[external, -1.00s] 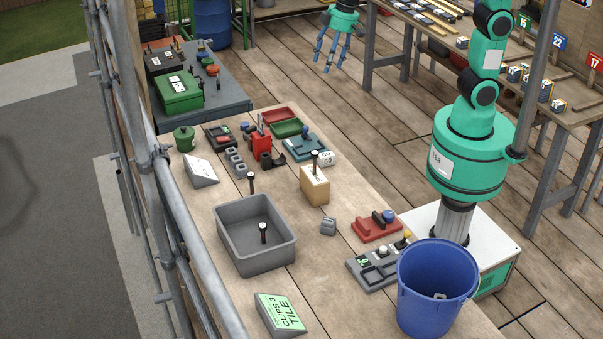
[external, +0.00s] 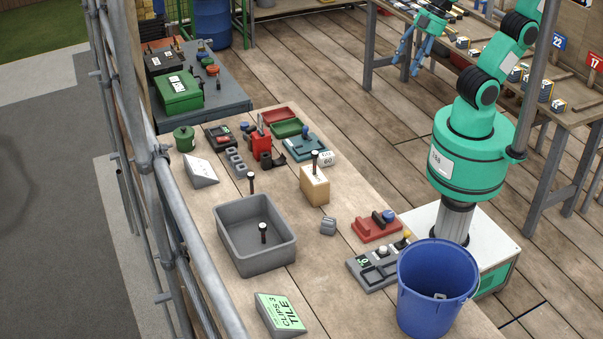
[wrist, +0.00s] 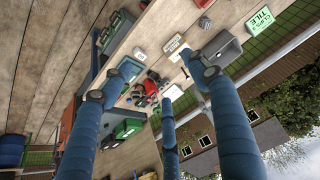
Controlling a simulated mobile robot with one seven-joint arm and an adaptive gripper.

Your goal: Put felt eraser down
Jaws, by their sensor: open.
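My gripper (external: 412,68) is high at the top right in the external view, beside the back bench and well away from the front workbench (external: 325,270). Its long blue fingers are spread with nothing held between them; they also show in the wrist view (wrist: 150,88). I cannot make out for certain which object is the felt eraser. A small grey block (external: 328,226) lies on the workbench, right of the grey bin. A tan block with a dark upright handle (external: 315,187) stands behind it.
The grey bin (external: 240,262) holds a dark-handled item. A green-faced sign (external: 280,314) stands in front. Scaffold poles (external: 160,160) run along the left.

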